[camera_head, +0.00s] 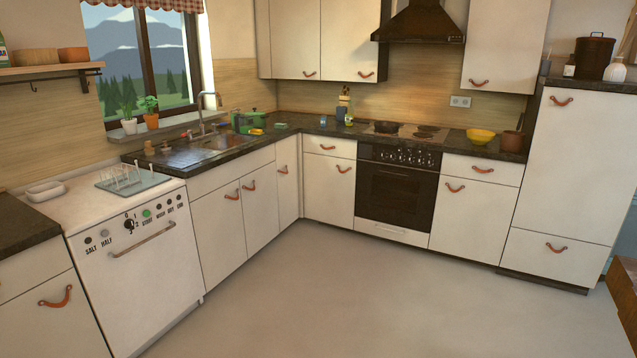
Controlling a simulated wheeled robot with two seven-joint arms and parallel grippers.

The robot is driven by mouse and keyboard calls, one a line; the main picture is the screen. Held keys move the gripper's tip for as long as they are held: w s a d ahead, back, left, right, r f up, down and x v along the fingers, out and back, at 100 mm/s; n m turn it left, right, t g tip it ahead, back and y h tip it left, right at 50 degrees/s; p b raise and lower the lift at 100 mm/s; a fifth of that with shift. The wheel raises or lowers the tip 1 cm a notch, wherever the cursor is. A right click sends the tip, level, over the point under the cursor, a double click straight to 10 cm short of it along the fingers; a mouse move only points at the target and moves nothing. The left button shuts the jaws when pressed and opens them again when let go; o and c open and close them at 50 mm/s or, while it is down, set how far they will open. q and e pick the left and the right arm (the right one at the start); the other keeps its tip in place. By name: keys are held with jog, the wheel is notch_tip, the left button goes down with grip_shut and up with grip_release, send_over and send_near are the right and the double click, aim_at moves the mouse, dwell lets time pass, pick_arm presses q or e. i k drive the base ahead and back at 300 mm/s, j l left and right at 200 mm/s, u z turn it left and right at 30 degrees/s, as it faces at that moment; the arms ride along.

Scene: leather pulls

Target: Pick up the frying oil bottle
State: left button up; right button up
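No bottle can be surely told as the frying oil bottle at this size. A small bottle (349,119) with green and yellow on it stands on the back counter, left of the stove. A small blue item (323,120) stands a little to its left. Part of a green container (3,55) shows on the shelf at the left edge. Neither of my grippers is in view.
The stove (398,180) has a pan (387,127) on top. A yellow bowl (480,136) and a brown pot (512,141) stand right of it. The sink (205,148) and dishwasher (140,290) are at the left. The grey floor (380,300) is clear.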

aim_at(349, 110)
jog(key=i, duration=5.3)
